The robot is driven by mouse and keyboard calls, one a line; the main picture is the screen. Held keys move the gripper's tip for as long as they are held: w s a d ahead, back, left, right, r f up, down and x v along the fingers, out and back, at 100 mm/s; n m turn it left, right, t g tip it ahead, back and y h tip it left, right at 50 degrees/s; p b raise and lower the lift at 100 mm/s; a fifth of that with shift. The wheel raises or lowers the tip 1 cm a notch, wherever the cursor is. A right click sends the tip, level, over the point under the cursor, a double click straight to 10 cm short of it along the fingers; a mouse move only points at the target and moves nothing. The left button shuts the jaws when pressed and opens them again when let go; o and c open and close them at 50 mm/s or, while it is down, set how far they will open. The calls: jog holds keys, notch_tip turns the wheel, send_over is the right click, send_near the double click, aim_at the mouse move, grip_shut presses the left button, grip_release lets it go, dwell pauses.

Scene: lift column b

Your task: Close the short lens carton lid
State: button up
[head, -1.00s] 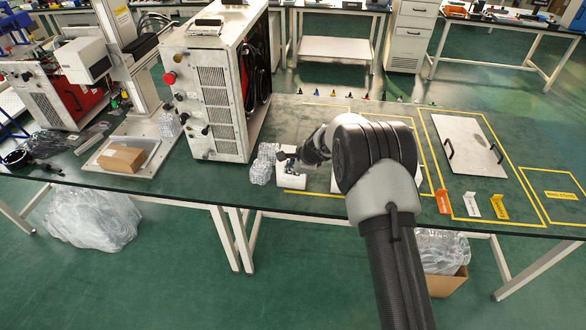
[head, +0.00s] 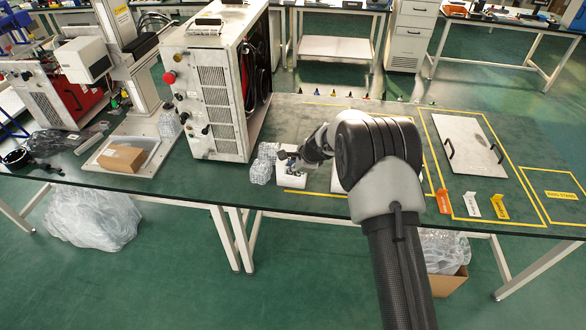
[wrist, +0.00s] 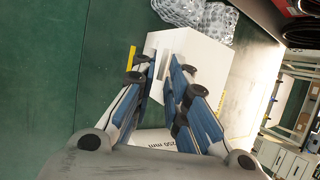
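A small white carton (head: 292,179) stands near the front edge of the green bench, beside bubble wrap. In the wrist view the carton (wrist: 208,64) lies just past my fingertips, with a pale face toward me. Its lid cannot be clearly told apart from its walls. My gripper (wrist: 160,66) has two blue-padded fingers, with a narrow gap between the tips and nothing seen held there. The fingertips overlap the carton in the picture; contact cannot be told. In the head view my gripper (head: 286,161) is over the carton's top, partly hidden by my wrist.
A white surface marked "250 mm" (wrist: 160,142) shows between my fingers, lower in the wrist view. Bubble wrap (head: 262,164) lies left of the carton, by a tall instrument cabinet (head: 215,95). A handled panel (head: 468,145) and coloured tags lie right. Bench behind is mostly clear.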

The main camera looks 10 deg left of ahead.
jog(key=v, duration=1.1)
jog(key=shift+r, duration=0.1)
jog(key=s+d+r+n+h, duration=0.1)
jog(key=s+d+r+n, duration=0.35)
jog(key=s+r, duration=0.45)
jog(key=s+d+r+n, duration=0.3)
jog(key=s+r+n, duration=0.2)
jog(key=s+r, duration=0.4)
jog(key=s+d+n+h, duration=0.1)
jog(key=s+d+n, duration=0.3)
jog(key=s, duration=0.8)
jog(key=s+d+n+h, duration=0.2)
jog(key=s+d+n, duration=0.2)
jog(key=s, duration=0.8)
jog(key=shift+d, duration=0.85)
